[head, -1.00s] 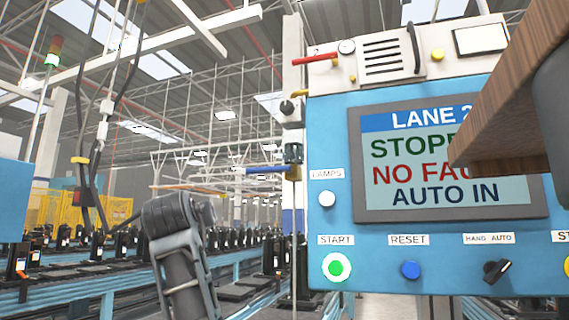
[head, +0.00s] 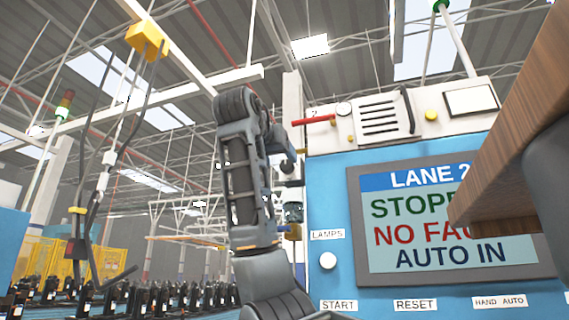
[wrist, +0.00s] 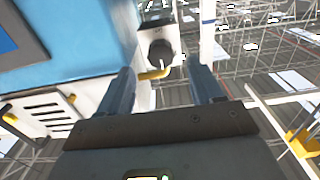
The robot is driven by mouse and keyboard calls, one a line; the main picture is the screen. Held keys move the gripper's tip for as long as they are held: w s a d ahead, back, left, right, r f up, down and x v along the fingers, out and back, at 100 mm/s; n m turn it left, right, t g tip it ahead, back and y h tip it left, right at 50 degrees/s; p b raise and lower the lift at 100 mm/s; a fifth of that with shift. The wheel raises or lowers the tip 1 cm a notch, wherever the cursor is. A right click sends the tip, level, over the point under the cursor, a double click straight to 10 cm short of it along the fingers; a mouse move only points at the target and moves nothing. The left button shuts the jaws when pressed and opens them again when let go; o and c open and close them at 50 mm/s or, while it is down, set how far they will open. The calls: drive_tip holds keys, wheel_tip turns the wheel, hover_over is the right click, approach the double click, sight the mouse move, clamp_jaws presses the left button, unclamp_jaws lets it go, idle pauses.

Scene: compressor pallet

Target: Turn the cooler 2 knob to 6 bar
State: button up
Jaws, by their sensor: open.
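A round black knob (wrist: 160,52) on a white box shows in the wrist view, beside a yellow pipe. It lies ahead of my gripper (wrist: 160,70), near the line between the two spread fingers, and does not appear to touch them. My gripper is open and empty. No label or pressure reading for the knob is legible, so I cannot confirm its name or setting. In the head view my arm rises left of the blue panel (head: 330,190) and partly covers the knob's area; my fingers cannot be made out there.
A screen (head: 440,215) on the panel reads STOPPED-like text, partly hidden by a wooden board (head: 520,150). A red handle (head: 312,121) and a white knob (head: 328,261) sit near the panel's left side. A yellow hoist block (head: 146,40) hangs at upper left.

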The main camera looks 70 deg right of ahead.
sight(285, 166)
drive_tip(key=shift+w+d+p, duration=0.15)
drive_tip(key=shift+d+p, duration=0.2)
drive_tip(key=shift+d, duration=1)
drive_tip(key=shift+w+d+p, duration=0.1)
drive_tip(key=shift+d+p, duration=0.25)
drive_tip(key=shift+d, duration=1)
drive_tip(key=shift+c, duration=0.3)
drive_tip(key=c, duration=1)
drive_tip(key=shift+m, duration=0.3)
drive_tip(key=shift+w+a+m, duration=0.1)
drive_tip(key=shift+m, duration=0.9)
drive_tip(key=m, duration=0.3)
drive_tip(key=shift+m, duration=0.3)
drive_tip(key=m, duration=0.5)
drive_tip(key=shift+m, duration=0.3)
